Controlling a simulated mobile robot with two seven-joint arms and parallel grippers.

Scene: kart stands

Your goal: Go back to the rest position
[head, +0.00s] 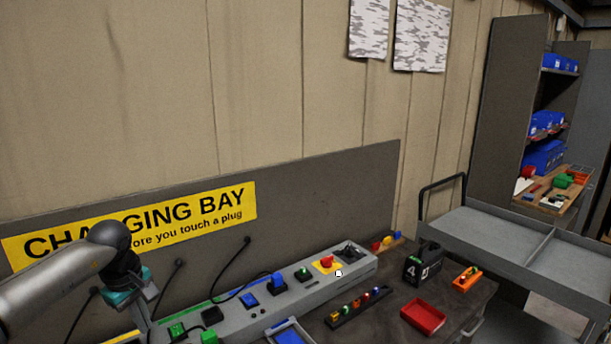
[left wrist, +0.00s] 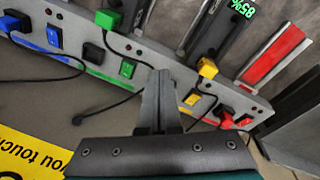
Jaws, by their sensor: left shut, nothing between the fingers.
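My left arm comes in from the left in the head view, in front of the yellow sign. My left gripper (head: 143,318) points down beside the left end of the grey charging strip (head: 228,322). In the left wrist view the left gripper (left wrist: 161,82) is shut, with nothing between its fingers. Behind the fingers, that view shows the strip with blue, green, yellow and red switches, plugs and cables. Whether the fingertips touch anything is not clear. My right gripper is not in view.
The yellow sign (head: 215,203) is on a grey panel. The dark bench holds a red tray (head: 424,316), a black block marked 4 (head: 422,264) and an orange holder (head: 467,279). A grey cart (head: 486,231) and shelves with blue bins (head: 545,157) stand at the right.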

